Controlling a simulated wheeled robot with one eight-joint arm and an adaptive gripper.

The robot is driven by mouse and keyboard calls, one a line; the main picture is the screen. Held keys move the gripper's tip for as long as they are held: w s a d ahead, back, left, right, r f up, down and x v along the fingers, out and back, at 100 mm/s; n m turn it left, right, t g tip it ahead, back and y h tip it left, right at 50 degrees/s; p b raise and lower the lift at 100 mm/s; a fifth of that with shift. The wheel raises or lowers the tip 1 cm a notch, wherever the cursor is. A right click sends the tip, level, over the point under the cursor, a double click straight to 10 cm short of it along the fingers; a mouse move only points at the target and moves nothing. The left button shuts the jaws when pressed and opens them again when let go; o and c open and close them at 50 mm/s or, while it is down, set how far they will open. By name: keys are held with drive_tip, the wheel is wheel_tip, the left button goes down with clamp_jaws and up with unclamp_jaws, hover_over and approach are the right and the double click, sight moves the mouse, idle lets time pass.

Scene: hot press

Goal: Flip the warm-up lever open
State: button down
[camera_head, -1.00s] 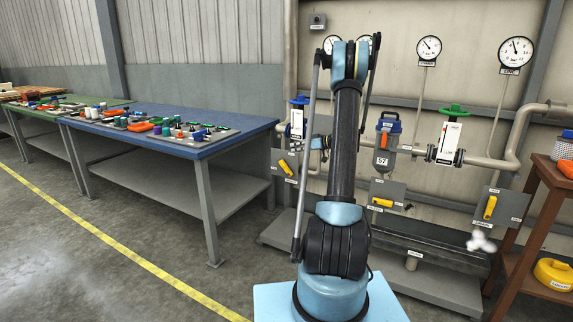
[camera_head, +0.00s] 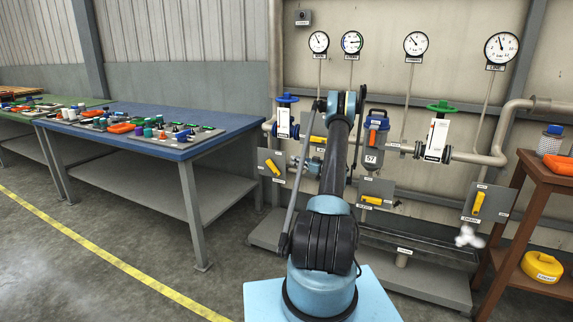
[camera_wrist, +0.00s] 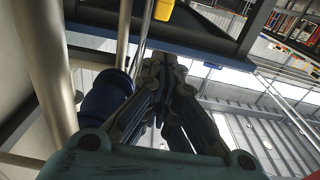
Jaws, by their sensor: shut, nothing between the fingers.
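Several yellow levers sit on grey plates along the pipe rig in the head view: a left lever (camera_head: 273,168), a middle lever (camera_head: 372,201) and a right lever (camera_head: 477,203). Another yellow bar (camera_head: 318,140) shows partly behind my arm. Their labels are too small to read, so I cannot tell which is the warm-up lever. My gripper (camera_wrist: 160,65) shows in the wrist view with its fingers together and empty. A yellow piece (camera_wrist: 163,9) lies beyond the fingertips, apart from them. In the head view my arm hides much of the gripper's surroundings.
A blue round part (camera_wrist: 106,98) and a pale pipe (camera_wrist: 45,65) are close on the left in the wrist view. A blue handwheel (camera_head: 287,98), a green handwheel (camera_head: 440,106) and several gauges line the wall. A blue-topped table (camera_head: 165,152) stands left, a brown stand (camera_head: 527,215) right.

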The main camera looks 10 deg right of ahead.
hover_over(275, 168)
drive_tip(key=v, duration=0.4)
drive_tip(key=shift+s+a+r, duration=0.1)
drive_tip(key=shift+s+r, duration=0.15)
drive_tip(key=shift+r, duration=0.1)
drive_tip(key=shift+w+a+f, duration=0.75)
drive_tip(key=shift+a+f, duration=0.2)
drive_tip(key=shift+w+a+f, duration=0.2)
drive_tip(key=shift+a+f, duration=0.1)
drive_tip(key=shift+f, duration=0.1)
drive_tip(key=shift+w+a, duration=0.3)
drive_tip(key=shift+a, duration=0.1)
